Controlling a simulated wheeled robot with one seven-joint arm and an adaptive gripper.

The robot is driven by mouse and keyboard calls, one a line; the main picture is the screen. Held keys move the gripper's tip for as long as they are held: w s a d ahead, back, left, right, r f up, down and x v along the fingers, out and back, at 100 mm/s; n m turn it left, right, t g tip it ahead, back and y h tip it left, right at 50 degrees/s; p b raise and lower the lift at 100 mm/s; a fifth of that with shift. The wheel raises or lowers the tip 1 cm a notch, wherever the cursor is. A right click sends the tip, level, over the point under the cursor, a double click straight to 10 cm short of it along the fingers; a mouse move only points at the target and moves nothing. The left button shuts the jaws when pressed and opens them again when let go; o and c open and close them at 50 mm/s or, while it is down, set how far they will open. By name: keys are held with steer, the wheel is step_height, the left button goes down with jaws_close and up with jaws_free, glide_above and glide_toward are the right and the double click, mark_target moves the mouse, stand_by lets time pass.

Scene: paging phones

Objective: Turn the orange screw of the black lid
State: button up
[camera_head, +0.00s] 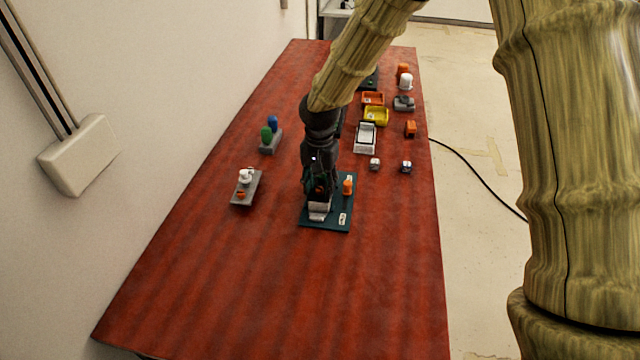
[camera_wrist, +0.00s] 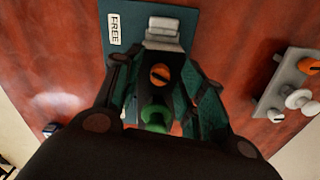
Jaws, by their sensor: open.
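The teal board (camera_head: 342,222) lies on the red table, with my gripper (camera_head: 318,182) directly over its left half. In the wrist view the orange screw (camera_wrist: 160,75) has a dark slot and sits in the black lid (camera_wrist: 159,63). My gripper (camera_wrist: 157,84) is open, with one finger on each side of the screw. I cannot tell whether the fingers touch it. A pale grey block (camera_wrist: 164,33) is at the lid's far end. A green part (camera_wrist: 156,118) shows between the fingers, nearer the palm. My gripper mostly hides the lid in the head view.
An orange peg (camera_head: 347,187) stands on the board, right of my gripper. A grey block with white and orange knobs (camera_head: 246,190) lies to the left. A green and blue peg stand (camera_head: 270,143) is behind it. Bins and small parts fill the back right. The front table is clear.

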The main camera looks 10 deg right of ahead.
steer(key=shift+f, duration=0.1)
jaws_close()
stand_by(0.3)
steer(key=n+p, duration=0.1)
steer(key=n, duration=0.2)
steer(key=shift+p, duration=0.3)
steer(key=shift+n+p, duration=0.45)
steer(key=shift+n, duration=0.75)
